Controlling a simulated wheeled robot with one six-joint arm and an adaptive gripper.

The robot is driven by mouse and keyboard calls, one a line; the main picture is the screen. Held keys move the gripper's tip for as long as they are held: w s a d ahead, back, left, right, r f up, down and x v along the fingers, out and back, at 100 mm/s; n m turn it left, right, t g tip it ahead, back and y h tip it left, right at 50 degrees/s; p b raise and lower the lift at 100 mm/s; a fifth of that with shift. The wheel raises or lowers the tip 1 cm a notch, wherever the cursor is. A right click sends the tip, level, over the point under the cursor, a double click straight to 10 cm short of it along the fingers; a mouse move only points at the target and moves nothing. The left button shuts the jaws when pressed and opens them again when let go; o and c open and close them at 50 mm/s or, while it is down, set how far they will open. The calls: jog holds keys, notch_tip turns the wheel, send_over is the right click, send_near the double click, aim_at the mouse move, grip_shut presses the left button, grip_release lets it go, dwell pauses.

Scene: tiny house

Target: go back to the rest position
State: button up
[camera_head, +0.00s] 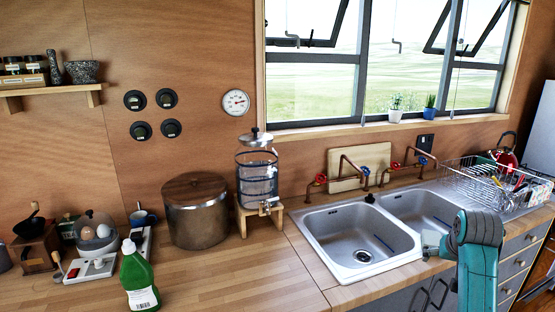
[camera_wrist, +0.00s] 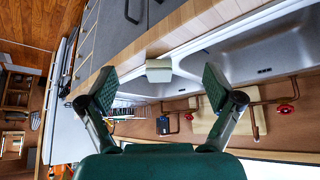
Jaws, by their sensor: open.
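My gripper (camera_wrist: 158,86) shows in the wrist view with its two dark green pads spread wide apart and nothing held between them. A small pale block (camera_wrist: 158,70) shows between and beyond the pads, at the front edge of the sink. A pale block also shows in the head view (camera_head: 431,241), just left of my teal arm, on the front rim of the sink. My arm stands at the lower right of the head view, and the gripper's fingers cannot be made out there.
A double steel sink (camera_head: 345,225) is set into the wooden counter (camera_head: 230,280). A dish rack (camera_head: 480,180) and red kettle (camera_head: 505,155) stand at right. A green bottle (camera_head: 138,280), steel pot (camera_head: 196,215) and water dispenser (camera_head: 257,180) stand left. Counter is clear between bottle and sink.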

jog(key=s+a+f+n+t, duration=0.1)
jog(key=s+a+f, duration=0.25)
jog(key=f, duration=0.55)
jog(key=s+a+f+t, duration=0.1)
jog(key=s+a+f, duration=0.25)
jog(key=f, duration=0.45)
jog(key=s+a+f+n+t, duration=0.1)
jog(key=s+a+f, duration=0.4)
jog(key=s, duration=0.2)
jog(key=s+a+f+t, duration=0.1)
jog(key=s+a+f, duration=0.4)
jog(key=s+f, duration=0.15)
jog(key=s+a+r+n+t+y, duration=0.1)
jog(key=s+a, duration=0.2)
jog(key=s, duration=0.6)
jog(key=s+a+r+n+t+y, duration=0.1)
jog(key=s+a, duration=0.3)
jog(key=s, duration=0.6)
jog(key=s+a+r+t, duration=0.2)
jog(key=s+r, duration=1.1)
jog(key=s, duration=0.4)
jog(key=shift+a+r+n+t+y, duration=0.15)
jog(key=shift+a+n+t+y, duration=0.15)
jog(key=shift+a+n+y, duration=0.1)
